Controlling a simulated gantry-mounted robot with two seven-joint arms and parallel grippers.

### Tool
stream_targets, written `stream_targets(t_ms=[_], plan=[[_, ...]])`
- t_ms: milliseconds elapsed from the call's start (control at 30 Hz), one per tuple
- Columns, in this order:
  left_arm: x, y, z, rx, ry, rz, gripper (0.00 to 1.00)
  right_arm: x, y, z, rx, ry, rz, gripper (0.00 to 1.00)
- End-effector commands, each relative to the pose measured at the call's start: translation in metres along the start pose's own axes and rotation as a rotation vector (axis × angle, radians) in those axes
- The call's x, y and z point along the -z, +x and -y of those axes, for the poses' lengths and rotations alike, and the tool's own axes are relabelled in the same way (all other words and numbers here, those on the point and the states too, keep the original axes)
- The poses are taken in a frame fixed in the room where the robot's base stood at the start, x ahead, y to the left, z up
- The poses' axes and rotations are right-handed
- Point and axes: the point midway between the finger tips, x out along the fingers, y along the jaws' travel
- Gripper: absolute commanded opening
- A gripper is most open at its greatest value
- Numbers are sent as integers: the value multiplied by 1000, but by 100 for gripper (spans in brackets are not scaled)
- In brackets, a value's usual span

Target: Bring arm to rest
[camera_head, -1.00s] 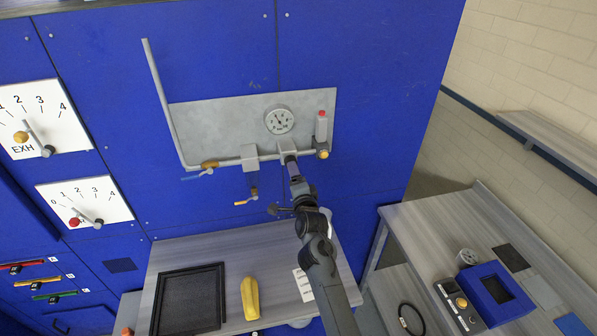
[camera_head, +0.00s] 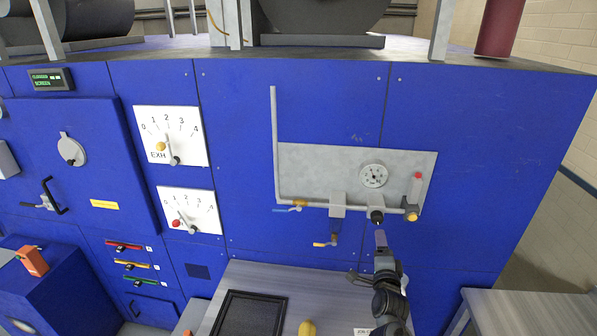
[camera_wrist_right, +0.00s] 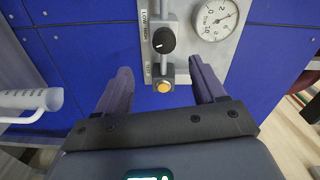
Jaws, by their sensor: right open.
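My right gripper (camera_head: 381,240) is at the lower edge of the grey panel (camera_head: 315,170) on the blue machine, just below a black knob (camera_head: 376,216). In the right wrist view its two purple-grey fingers (camera_wrist_right: 159,78) are spread apart with nothing held. Between and beyond them are a black knob (camera_wrist_right: 164,40) marked LOW and HIGH and a yellow button (camera_wrist_right: 163,86). The fingers look clear of both; exact depth is hard to judge. My right arm (camera_head: 390,295) reaches up from the lower right. My left gripper is not in view.
A dial gauge (camera_head: 373,175) and red-topped fitting (camera_head: 416,186) are close to the gripper. A pipe (camera_head: 275,150) and lever valves (camera_head: 290,208) lie left. Below are a grey table (camera_head: 310,285) with a black-framed tray (camera_head: 222,318) and a yellow object (camera_head: 307,328). Another table (camera_head: 530,310) stands right.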

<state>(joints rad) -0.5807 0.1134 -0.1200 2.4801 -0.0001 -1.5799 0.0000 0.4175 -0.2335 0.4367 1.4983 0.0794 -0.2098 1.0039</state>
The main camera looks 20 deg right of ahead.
Motion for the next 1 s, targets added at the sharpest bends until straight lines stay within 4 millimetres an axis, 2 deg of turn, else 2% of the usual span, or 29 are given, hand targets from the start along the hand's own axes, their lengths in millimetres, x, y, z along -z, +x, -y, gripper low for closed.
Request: stream_targets(t_ms=[167, 200, 267, 400, 467, 500, 567, 633, 700, 800, 900, 1000], plan=[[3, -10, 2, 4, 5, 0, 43, 7, -21, -51, -79, -53, 12, 70], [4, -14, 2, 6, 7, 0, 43, 9, -31, -69, -106, -80, 21, 70], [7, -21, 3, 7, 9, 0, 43, 16, -50, -91, -137, -132, 36, 70], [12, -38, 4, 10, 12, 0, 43, 28, -107, -116, -182, -275, 108, 70], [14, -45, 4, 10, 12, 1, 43, 27, -136, -122, -219, -354, 170, 70], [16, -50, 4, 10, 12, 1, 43, 24, -157, -125, -247, -415, 220, 70], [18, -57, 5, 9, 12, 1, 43, 17, -191, -127, -296, -519, 309, 70], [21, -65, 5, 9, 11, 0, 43, 6, -237, -127, -356, -658, 438, 70], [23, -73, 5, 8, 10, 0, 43, -6, -288, -120, -411, -815, 594, 70], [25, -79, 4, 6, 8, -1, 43, -19, -354, -106, -460, -1022, 818, 70], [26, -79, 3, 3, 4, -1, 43, -26, -398, -86, -465, -1193, 1000, 70], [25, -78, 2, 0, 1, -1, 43, -26, -422, -67, -448, -1327, 1133, 70]])
